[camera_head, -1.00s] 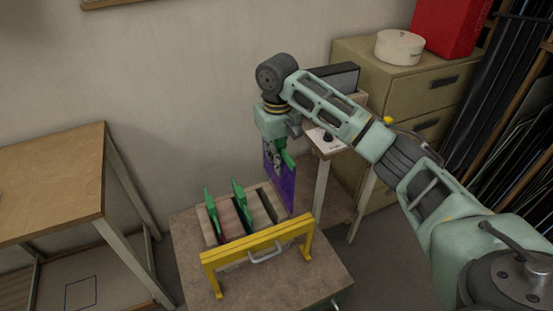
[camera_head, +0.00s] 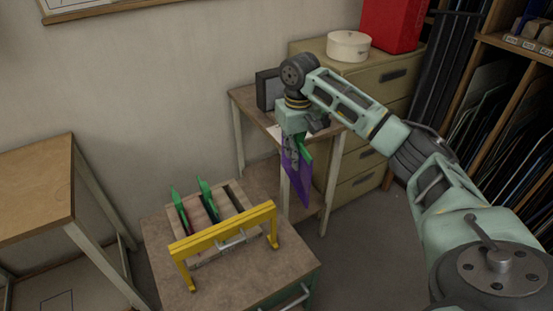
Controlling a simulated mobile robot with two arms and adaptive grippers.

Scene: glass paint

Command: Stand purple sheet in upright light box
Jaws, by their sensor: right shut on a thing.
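A purple sheet (camera_head: 295,182) with a green edge piece (camera_head: 306,152) hangs upright from my right gripper (camera_head: 293,160), which is shut on it. The sheet is in the air in front of a small wooden side table (camera_head: 250,103). On that table stands a dark box with a grey face (camera_head: 271,90), which looks like the light box; my arm hides part of its right side. My left gripper is not in view.
A slotted wooden rack (camera_head: 240,193) with green-topped sheets (camera_head: 206,198) stands behind a yellow handle frame (camera_head: 225,236) on a cart (camera_head: 285,264). Drawers (camera_head: 385,80) stand behind my arm. A wooden table (camera_head: 35,185) is at left.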

